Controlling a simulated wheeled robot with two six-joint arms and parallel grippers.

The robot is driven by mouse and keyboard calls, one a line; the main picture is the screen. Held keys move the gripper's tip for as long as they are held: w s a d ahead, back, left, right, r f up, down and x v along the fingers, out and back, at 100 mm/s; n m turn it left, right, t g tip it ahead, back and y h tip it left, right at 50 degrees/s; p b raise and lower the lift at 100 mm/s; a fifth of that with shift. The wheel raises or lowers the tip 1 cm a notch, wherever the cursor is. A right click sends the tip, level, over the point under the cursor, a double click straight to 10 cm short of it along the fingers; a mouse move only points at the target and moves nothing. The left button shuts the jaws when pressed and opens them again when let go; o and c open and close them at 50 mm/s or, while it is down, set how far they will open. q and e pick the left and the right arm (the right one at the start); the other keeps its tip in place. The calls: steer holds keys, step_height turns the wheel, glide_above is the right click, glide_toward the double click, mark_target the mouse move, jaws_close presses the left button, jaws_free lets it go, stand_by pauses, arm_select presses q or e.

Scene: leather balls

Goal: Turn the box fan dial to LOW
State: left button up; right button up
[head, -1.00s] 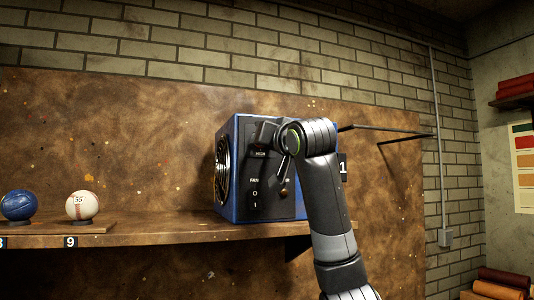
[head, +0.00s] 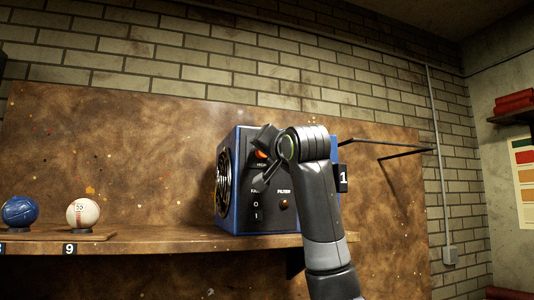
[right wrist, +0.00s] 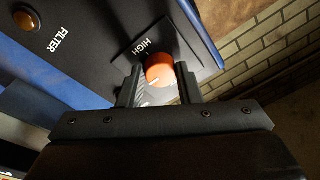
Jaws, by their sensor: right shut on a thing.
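The box fan (head: 243,226) is a blue box with a dark control panel, standing on the wooden shelf in the head view. Its orange dial (head: 261,155) shows partly behind my right gripper (head: 266,166). In the right wrist view the dial (right wrist: 159,70) sits between the two fingers of my right gripper (right wrist: 160,88), which is shut on it. The word HIGH is printed beside the dial, and a white mark shows on the dial's face. Other dial labels are hidden by the fingers. My left gripper is not in view.
A blue ball (head: 20,211) and a white ball (head: 83,213) stand on the shelf (head: 180,240) at left. Black rods (head: 385,148) stick out right of the fan.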

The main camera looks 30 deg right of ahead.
steer(key=shift+r, duration=0.1)
steer(key=o, duration=1)
steer(key=b+v, duration=0.8)
steer(key=v, duration=0.9)
steer(key=shift+s, duration=0.15)
steer(key=shift+f, duration=0.25)
